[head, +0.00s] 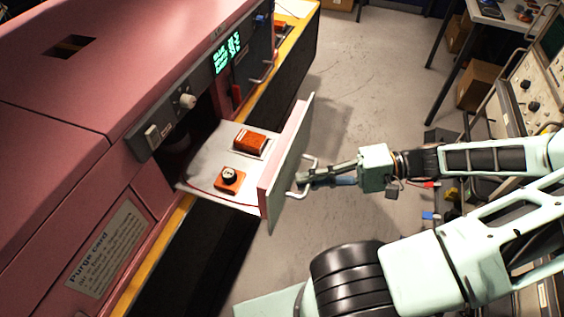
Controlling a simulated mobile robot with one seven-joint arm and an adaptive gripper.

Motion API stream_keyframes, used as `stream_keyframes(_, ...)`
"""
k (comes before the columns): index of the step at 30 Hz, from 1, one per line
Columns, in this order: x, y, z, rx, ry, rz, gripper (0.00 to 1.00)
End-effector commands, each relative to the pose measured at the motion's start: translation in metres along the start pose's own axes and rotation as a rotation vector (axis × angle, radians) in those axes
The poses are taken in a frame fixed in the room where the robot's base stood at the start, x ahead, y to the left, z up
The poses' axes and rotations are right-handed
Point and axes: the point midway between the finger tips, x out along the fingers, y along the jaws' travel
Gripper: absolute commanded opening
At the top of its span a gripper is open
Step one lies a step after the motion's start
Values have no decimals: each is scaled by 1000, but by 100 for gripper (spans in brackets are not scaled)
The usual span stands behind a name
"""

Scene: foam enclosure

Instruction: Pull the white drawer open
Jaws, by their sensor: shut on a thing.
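The white drawer (208,190) stands pulled out from the pink machine, with its pale inside showing. Its front panel (291,157) is reddish at the edges, and a thin white handle (312,163) sticks out from its outer face. My gripper (306,179) is at the handle, shut on it, with the arm reaching in from the right. The fingertips are small in the picture, and their exact hold on the bar is partly hidden. Inside the drawer lie an orange-red block (250,142) and an orange piece with a black knob (230,179).
The pink machine (110,60) fills the left, with a green display (226,53) and a knob (187,101) above the drawer. A yellow edge (150,256) runs below it. Grey floor (340,75) is free beyond the drawer. Instrument racks (515,90) stand at right.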

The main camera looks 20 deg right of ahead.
Motion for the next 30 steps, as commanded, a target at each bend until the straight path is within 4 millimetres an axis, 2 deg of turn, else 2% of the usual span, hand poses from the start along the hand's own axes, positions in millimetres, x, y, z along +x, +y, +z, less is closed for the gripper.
stream_keyframes(3, -16, 1, 6, 1, 2, 0, 0)
stream_keyframes(9, -29, 5, 12, -1, 0, -1, 0)
stream_keyframes(22, -32, 7, 12, -1, 1, 0, 0)
stream_keyframes(23, -32, 7, 12, -1, 1, 0, 8)
stream_keyframes(25, -32, 7, 12, -1, 1, 0, 16)
stream_keyframes(30, -32, 7, 12, -1, 0, 0, 16)
